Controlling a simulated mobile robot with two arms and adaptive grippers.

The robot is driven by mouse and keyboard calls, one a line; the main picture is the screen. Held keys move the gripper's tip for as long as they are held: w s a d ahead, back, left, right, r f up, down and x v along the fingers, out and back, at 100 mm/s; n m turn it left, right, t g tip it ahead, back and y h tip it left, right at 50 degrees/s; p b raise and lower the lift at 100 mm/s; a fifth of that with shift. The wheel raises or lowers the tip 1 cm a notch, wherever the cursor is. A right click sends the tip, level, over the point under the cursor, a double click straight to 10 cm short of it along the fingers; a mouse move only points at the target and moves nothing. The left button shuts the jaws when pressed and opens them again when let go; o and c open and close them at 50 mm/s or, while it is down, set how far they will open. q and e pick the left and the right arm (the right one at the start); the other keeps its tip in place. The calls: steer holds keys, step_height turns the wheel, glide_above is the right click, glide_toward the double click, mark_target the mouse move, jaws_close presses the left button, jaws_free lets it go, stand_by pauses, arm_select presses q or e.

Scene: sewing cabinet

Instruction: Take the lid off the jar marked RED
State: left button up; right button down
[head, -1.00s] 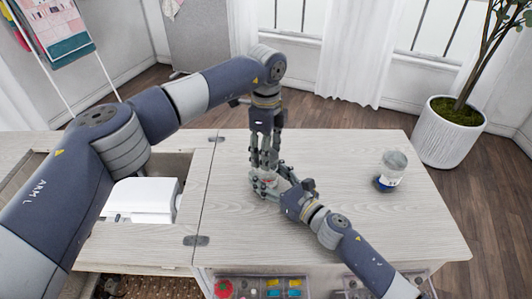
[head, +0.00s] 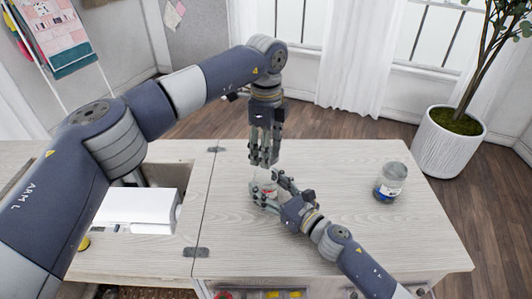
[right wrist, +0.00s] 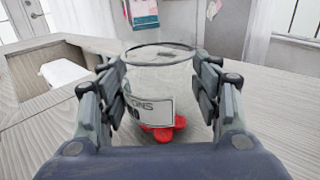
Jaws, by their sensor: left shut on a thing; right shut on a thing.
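A clear glass jar (right wrist: 165,85) with a white, partly readable label and red pieces at its bottom stands on the cabinet top. In the right wrist view its dark-edged mouth looks open, with no lid on it. My right gripper (head: 268,193) is shut around the jar from the front right; its fingers show on both sides in the right wrist view (right wrist: 165,100). My left gripper (head: 264,161) points down just above the jar, shut on the lid. The lid itself is mostly hidden by the fingers.
Another glass jar (head: 390,182), with a label and blue contents, stands at the right on the wooden top (head: 335,220). A white sewing machine (head: 138,210) sits in the opening at left. The top between the jars is clear.

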steer(key=shift+c, duration=2.2)
jaws_free()
